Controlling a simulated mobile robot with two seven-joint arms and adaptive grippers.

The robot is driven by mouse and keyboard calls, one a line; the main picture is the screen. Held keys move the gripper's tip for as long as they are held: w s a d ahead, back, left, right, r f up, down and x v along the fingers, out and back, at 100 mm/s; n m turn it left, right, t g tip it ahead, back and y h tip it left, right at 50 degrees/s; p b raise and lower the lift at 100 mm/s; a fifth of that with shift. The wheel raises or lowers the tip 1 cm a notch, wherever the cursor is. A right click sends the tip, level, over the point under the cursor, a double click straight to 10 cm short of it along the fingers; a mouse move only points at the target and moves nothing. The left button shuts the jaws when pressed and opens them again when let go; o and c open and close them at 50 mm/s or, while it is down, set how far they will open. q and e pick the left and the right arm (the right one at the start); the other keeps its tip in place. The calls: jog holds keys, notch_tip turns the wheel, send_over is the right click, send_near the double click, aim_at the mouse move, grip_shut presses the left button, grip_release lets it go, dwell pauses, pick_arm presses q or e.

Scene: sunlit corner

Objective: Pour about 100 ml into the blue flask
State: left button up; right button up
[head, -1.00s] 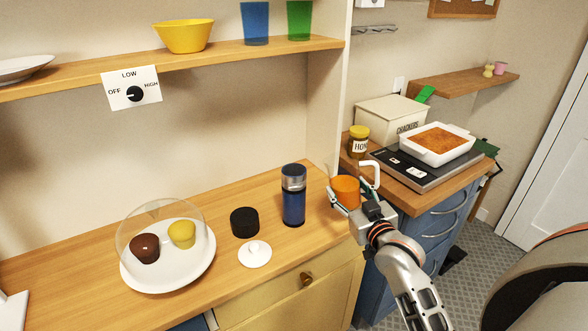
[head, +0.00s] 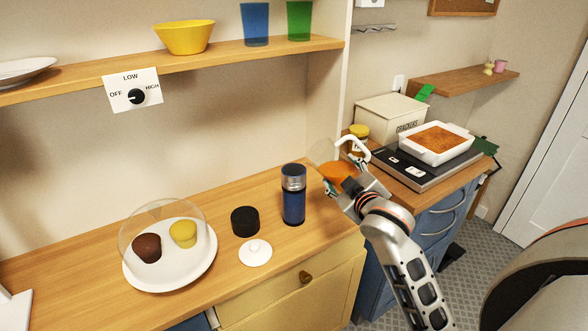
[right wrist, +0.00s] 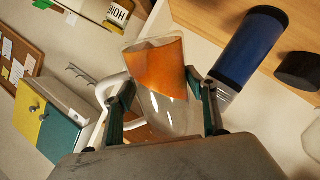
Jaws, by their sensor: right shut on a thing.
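The blue flask (head: 293,206) stands upright on the wooden counter, with a silver collar at its top. It also shows in the right wrist view (right wrist: 250,48). My right gripper (head: 345,190) is shut on a clear glass jug (head: 322,152) with orange liquid and a white handle. The jug is held tilted, above and right of the flask, apart from it. In the right wrist view the jug (right wrist: 162,75) sits between the two fingers, and the liquid lies slanted in it. I see no stream of liquid. My left gripper is out of view.
A black cap (head: 245,221) and a white lid (head: 255,253) lie left of the flask. A domed plate (head: 172,279) with two muffins stands further left.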

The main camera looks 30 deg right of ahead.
aim_at(343, 157)
jog(key=shift+r+n+g, duration=0.3)
jog(key=shift+r+n, duration=0.4)
jog(key=shift+r, duration=0.15)
jog(key=shift+r+n+h, duration=0.4)
jog(key=shift+r+n, duration=0.1)
jog(key=shift+r, duration=0.1)
jog(key=shift+r+n+g+h+p, duration=0.3)
jog(key=shift+r+n+g, duration=0.2)
jog(key=shift+r+n, duration=0.4)
dwell(3.1)
notch_tip(343, 157, down, 3)
jog(key=shift+d+r+m+t+y, duration=0.1)
jog(key=shift+m+t+y, duration=0.25)
jog(key=shift+m, duration=0.75)
jog(key=shift+s, duration=0.1)
jog(key=shift+f+m+t+y+b, duration=0.25)
jog(key=shift+f+m+t+b, duration=0.1)
jog(key=shift+f+m, duration=0.45)
dwell(0.4)
